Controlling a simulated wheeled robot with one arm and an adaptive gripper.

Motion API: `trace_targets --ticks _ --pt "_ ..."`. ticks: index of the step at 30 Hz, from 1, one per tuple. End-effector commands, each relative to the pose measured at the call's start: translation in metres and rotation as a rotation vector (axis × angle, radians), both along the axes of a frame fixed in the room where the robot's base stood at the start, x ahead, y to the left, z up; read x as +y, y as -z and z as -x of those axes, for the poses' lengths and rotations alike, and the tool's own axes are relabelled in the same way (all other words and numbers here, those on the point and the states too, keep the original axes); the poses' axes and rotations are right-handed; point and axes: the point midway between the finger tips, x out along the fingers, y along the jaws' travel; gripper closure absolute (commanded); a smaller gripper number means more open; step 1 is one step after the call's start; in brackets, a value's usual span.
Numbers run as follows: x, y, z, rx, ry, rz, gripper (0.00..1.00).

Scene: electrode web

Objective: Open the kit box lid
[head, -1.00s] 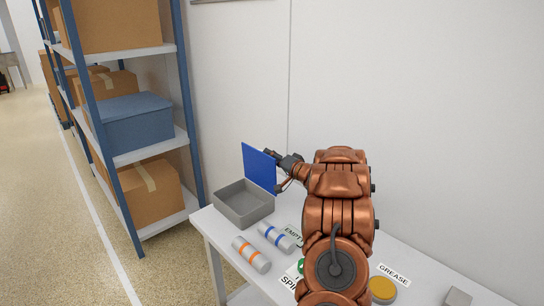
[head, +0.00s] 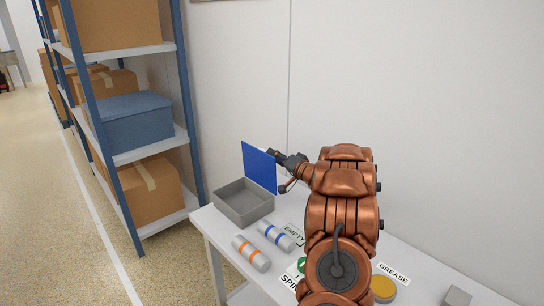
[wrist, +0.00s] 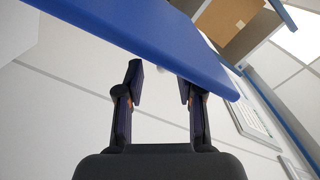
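The kit box (head: 258,214) is an open grey tray at the left end of the table. Its blue lid (head: 259,167) stands up roughly vertical at the back right side of the box, so the inside shows empty. My gripper (head: 277,156) is just right of the lid, at its upper right edge. In the wrist view, the blue lid (wrist: 150,45) crosses the top of the picture. The two fingers of my gripper (wrist: 161,85) are apart, with nothing seen between them. The fingertips are close to the lid's edge; I cannot tell whether they touch.
Two grey cylinders, one orange-banded (head: 251,253) and one blue-banded (head: 276,236), lie in front of the box. A yellow-topped tin (head: 383,288) sits by the GREASE label (head: 394,273). A shelf rack (head: 155,153) with boxes stands left. The wall is close behind the table.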

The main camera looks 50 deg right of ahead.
Motion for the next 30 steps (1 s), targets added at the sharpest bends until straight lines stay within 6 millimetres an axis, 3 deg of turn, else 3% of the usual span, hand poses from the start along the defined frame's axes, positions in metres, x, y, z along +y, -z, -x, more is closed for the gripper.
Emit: trace_targets --ticks 9,15,30 --pt "0.004 0.001 0.062 0.001 0.005 0.000 0.63" --pt "0.008 0.002 0.088 0.004 0.003 -0.001 0.63" --pt "0.009 0.002 0.098 0.003 0.001 -0.001 0.63"
